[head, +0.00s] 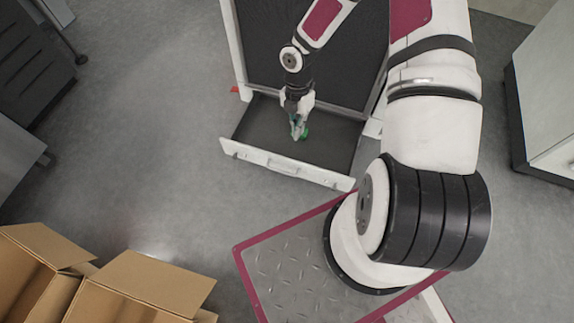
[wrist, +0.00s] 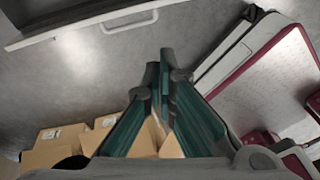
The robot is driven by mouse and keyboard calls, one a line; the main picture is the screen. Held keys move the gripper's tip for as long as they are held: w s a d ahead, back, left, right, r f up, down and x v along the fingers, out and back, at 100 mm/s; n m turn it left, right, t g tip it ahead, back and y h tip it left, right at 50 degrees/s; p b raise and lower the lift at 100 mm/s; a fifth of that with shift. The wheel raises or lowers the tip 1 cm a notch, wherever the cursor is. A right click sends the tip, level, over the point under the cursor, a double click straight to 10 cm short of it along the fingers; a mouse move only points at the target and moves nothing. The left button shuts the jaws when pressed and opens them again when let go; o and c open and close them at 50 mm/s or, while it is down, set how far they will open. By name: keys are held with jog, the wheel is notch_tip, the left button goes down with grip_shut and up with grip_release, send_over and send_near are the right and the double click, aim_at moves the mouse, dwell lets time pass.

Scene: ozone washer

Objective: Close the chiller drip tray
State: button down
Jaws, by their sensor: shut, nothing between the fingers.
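The chiller drip tray (head: 240,151) is pulled out from the bottom of the chiller (head: 335,75) in the head view. It has a white front with a bar handle and a dark inside. In the wrist view the tray's front edge and handle (wrist: 128,21) show at the upper left. My gripper (head: 298,133) points down over the tray's inside, behind the front panel. Its teal fingers are shut and empty in the wrist view (wrist: 164,62). A small bright green spot shows by the fingertips; I cannot tell what it is. Whether the fingers touch the tray is unclear.
Open cardboard boxes (head: 140,285) stand on the floor at the lower left; they also show in the wrist view (wrist: 55,145). A white cabinet (head: 548,95) stands at the right. Grey floor (head: 190,200) in front and left of the tray is clear.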

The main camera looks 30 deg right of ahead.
jog(key=s+a+f+n+y+b, duration=0.15)
jog(key=a+f, duration=0.25)
jog(key=f, duration=0.6)
jog(key=b, duration=0.5)
send_over(287, 166)
jog(key=s+a, duration=0.1)
jog(key=s, duration=0.2)
jog(key=shift+n, duration=0.45)
jog(key=f, duration=0.9)
jog(key=shift+s+a, duration=0.1)
jog(key=shift+a, duration=0.1)
jog(key=shift+w+d+r, duration=0.1)
jog(key=shift+w+d, duration=0.35)
jog(key=shift+w, duration=0.05)
